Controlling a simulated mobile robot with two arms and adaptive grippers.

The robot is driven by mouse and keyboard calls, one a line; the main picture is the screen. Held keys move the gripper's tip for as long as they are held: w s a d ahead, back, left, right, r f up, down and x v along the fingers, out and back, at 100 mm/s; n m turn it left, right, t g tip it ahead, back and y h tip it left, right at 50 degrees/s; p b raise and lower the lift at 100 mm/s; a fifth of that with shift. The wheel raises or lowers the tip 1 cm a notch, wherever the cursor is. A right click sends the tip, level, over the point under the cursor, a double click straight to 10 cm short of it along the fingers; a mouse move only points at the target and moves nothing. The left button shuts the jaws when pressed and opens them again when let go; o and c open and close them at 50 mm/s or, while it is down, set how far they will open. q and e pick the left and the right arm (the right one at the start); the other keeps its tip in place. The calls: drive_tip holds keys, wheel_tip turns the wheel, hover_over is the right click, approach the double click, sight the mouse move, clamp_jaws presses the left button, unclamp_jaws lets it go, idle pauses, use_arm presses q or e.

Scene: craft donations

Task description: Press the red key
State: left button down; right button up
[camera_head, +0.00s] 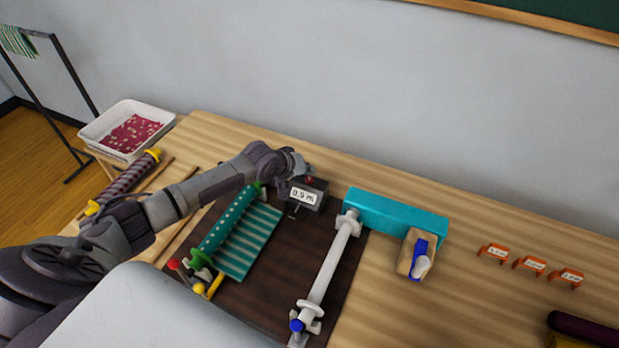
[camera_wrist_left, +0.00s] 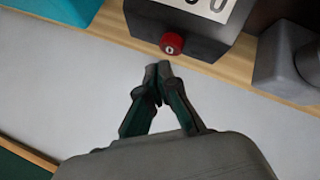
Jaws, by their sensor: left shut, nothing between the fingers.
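The red key (camera_head: 309,180) is a small round knob on the dark counter box (camera_head: 311,205), which has a white label reading about "0.9 m". In the left wrist view the red key (camera_wrist_left: 172,44) sticks out of the box's dark face (camera_wrist_left: 205,38). My left gripper (camera_head: 303,166) is at the box, close to the key. In the left wrist view the shut, empty fingertips of my left gripper (camera_wrist_left: 158,70) show just below the key, with a small gap in the picture. I cannot tell the depth between them. My right gripper is not in view.
A green ridged roller (camera_head: 228,225) and a white roller bar (camera_head: 333,258) stand on the dark board (camera_head: 262,297). A teal block (camera_head: 385,212) and a blue-handled tool (camera_head: 417,255) are to the right. Orange tags (camera_head: 530,265) stand farther right. A white bin (camera_head: 125,128) is at left.

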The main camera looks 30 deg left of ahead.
sight(308, 179)
use_arm(q)
drive_tip(key=shift+f, duration=0.1)
drive_tip(key=shift+f, duration=0.35)
drive_tip(key=shift+f+b, duration=0.3)
drive_tip(key=shift+f, duration=0.2)
idle(0.9)
drive_tip(key=shift+r+p, duration=0.95)
drive_tip(key=shift+p, duration=0.1)
drive_tip(key=shift+r+p, duration=0.5)
wheel_tip(308, 179, up, 4)
drive_tip(key=p, duration=0.4)
